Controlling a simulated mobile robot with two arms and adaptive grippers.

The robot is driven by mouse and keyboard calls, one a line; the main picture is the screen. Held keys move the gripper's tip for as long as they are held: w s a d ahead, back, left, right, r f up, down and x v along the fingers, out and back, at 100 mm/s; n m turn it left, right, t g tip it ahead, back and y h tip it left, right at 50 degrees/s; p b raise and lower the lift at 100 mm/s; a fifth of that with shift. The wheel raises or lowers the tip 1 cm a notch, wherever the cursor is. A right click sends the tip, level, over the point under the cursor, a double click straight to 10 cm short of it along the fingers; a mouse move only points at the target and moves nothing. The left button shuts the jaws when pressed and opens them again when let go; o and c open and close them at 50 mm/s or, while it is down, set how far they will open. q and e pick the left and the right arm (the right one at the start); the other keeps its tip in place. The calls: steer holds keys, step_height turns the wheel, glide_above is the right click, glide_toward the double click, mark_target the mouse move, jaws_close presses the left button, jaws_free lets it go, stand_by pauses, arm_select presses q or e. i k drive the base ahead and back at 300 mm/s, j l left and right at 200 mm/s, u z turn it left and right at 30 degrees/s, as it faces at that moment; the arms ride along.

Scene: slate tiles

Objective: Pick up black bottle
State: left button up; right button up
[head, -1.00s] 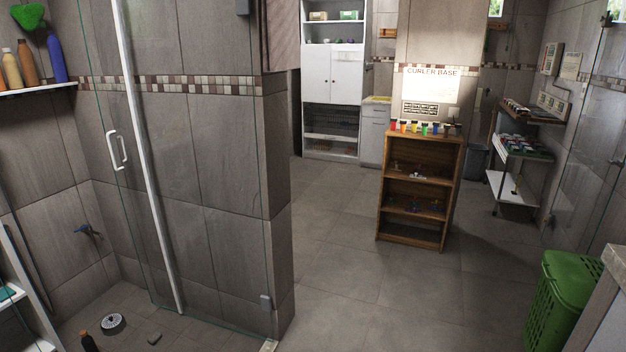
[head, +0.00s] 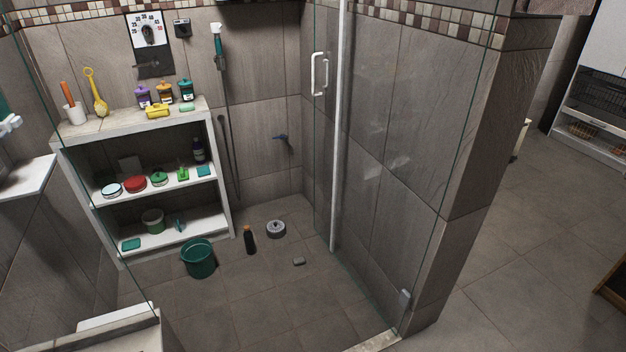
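A black bottle (head: 249,241) with an orange cap stands upright on the shower floor in the head view, between a green bucket and a round grey drain-like object. It is seen through or beside the glass of the shower enclosure. Neither of my grippers is in view.
The green bucket (head: 199,258) stands left of the bottle, the round grey object (head: 276,229) right of it, and a small grey block (head: 299,261) nearby. A white shelf unit (head: 226,192) stands behind. A glass panel with a white handle (head: 319,74) and a tiled wall (head: 410,120) border the shower.

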mark_target(248, 236)
steer(key=i+l+u, duration=0.3)
steer(key=l+u, duration=0.35)
steer(key=i+l+u, duration=0.3)
steer(key=i+j, duration=0.1)
steer(key=i, duration=0.55)
